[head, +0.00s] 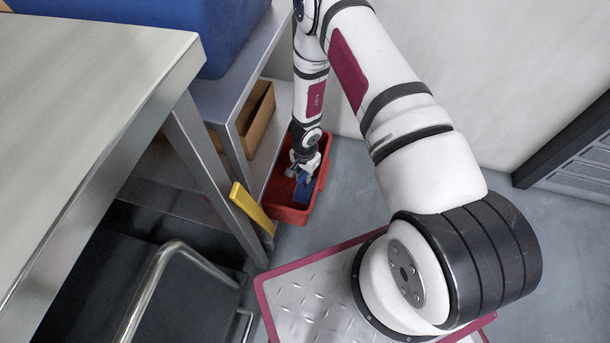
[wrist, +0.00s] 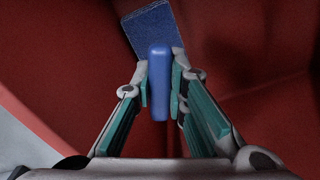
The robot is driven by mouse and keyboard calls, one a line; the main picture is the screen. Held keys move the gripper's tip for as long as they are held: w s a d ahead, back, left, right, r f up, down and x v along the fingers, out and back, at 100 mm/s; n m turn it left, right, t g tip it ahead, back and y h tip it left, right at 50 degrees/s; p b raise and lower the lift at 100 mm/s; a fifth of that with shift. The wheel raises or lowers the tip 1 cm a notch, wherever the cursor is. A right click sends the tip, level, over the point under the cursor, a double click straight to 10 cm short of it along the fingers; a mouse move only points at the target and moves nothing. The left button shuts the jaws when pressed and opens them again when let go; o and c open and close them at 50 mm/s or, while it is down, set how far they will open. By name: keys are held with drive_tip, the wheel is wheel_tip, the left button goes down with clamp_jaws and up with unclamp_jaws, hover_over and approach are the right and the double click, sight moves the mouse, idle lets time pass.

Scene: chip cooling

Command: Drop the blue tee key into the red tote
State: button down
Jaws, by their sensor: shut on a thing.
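The blue tee key (wrist: 160,88) is pinched upright between the two fingertips of my gripper (wrist: 161,80) in the wrist view. A darker blue flat piece (wrist: 152,24) shows just beyond it; I cannot tell whether it is part of the key or a separate thing. The red tote (head: 290,215) stands on the floor in the head view, and its red walls (wrist: 245,35) fill most of the wrist view. My gripper (head: 303,170) points down inside the tote's outline, with blue showing below it. The key's height above the tote floor is unclear.
A grey table (head: 80,110) fills the left. Beside it a metal shelf (head: 235,95) carries a large blue bin (head: 215,35) and a cardboard box (head: 258,120). A yellow piece (head: 252,208) stands close to the tote's left side. Floor right of the tote is clear.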

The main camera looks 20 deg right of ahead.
drive_tip(key=c, duration=1.6)
unclamp_jaws()
drive_tip(key=shift+f, duration=0.1)
wheel_tip(320, 180, up, 12)
drive_tip(key=p, duration=0.5)
drive_tip(key=shift+r+p, duration=0.2)
drive_tip(key=shift+p, duration=0.1)
drive_tip(key=shift+s, duration=0.15)
